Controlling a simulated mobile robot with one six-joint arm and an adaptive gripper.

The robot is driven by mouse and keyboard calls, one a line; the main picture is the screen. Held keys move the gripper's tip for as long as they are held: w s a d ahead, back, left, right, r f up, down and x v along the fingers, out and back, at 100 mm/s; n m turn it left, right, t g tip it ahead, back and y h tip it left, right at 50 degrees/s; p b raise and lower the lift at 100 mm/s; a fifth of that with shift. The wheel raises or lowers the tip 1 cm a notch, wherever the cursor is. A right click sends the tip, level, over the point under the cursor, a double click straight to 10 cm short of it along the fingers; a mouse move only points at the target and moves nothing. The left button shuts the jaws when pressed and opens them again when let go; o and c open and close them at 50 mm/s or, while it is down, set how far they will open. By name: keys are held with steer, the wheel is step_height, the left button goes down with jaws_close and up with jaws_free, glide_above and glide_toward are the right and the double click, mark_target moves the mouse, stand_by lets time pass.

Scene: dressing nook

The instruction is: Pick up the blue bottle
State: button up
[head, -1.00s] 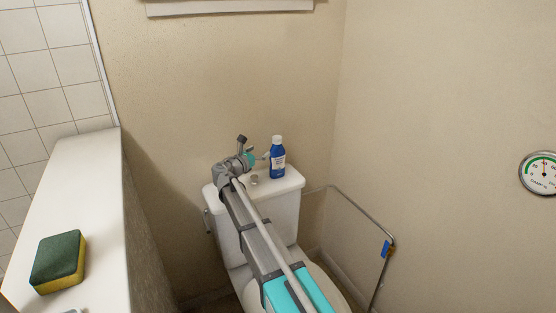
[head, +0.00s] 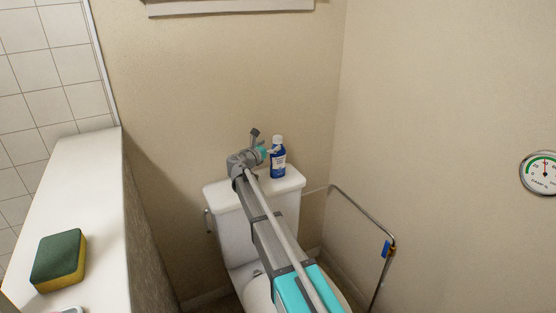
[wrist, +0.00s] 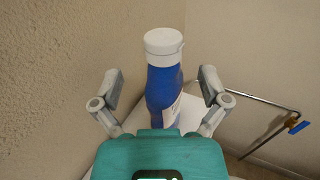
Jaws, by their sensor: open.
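The blue bottle (head: 278,160) with a white cap and a pale label stands upright on the toilet tank lid (head: 290,182). In the wrist view the bottle (wrist: 160,90) is centred ahead, between the two spread fingers of my gripper (wrist: 160,88). My gripper is open, with one finger on each side of the bottle and visible gaps to it. In the head view my gripper (head: 268,152) is at the bottle's left side, partly hidden by my own wrist. The bottle's lower part is hidden in the wrist view by my gripper's body.
A metal rail (head: 365,215) with a blue tag stands right of the toilet. Walls close in behind and to the right of the tank. A green and yellow sponge (head: 59,258) lies on the white ledge (head: 80,190) at left. A round gauge (head: 541,172) hangs on the right wall.

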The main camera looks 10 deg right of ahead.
mark_target(275, 144)
steer(key=shift+f+x, duration=0.15)
steer(key=shift+x, duration=1.05)
steer(key=shift+f+x, duration=0.15)
steer(key=shift+x, duration=1)
steer(key=shift+s+d, duration=0.1)
steer(key=shift+d, duration=0.05)
jaws_close()
